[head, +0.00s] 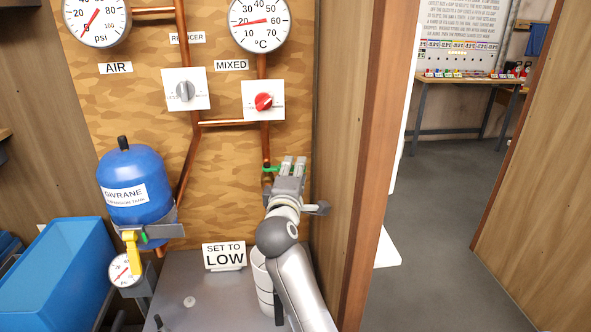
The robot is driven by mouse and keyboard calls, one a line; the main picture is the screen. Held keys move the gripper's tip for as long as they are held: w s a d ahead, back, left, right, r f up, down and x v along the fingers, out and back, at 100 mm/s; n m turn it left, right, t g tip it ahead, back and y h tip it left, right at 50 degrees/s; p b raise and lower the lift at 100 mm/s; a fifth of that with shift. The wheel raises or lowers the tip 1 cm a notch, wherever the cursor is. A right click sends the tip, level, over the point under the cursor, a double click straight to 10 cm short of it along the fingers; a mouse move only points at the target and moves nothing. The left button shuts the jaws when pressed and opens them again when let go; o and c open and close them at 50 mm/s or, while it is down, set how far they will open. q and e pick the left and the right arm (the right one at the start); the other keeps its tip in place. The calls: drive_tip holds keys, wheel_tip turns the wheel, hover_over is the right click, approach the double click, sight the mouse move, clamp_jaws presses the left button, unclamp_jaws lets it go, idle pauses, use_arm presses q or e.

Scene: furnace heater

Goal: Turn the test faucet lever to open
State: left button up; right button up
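The green lever (271,169) of a faucet sits at the lower end of the copper pipe below the red knob. My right gripper (293,162) is right beside the lever's right end, its fingers pointing up the board. I cannot tell if they touch. The fingers look a little apart, with nothing seen between them. The faucet's body is mostly hidden behind my gripper. My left gripper is not in view.
A white bucket (262,284) stands under the faucet, partly behind my arm. A "SET TO LOW" sign (224,256) stands on the grey surface (190,285). A blue tank (135,186) is at left. A wooden wall (343,130) is close on the right.

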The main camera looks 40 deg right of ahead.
drive_tip(key=v, duration=0.6)
drive_tip(key=shift+d, duration=0.1)
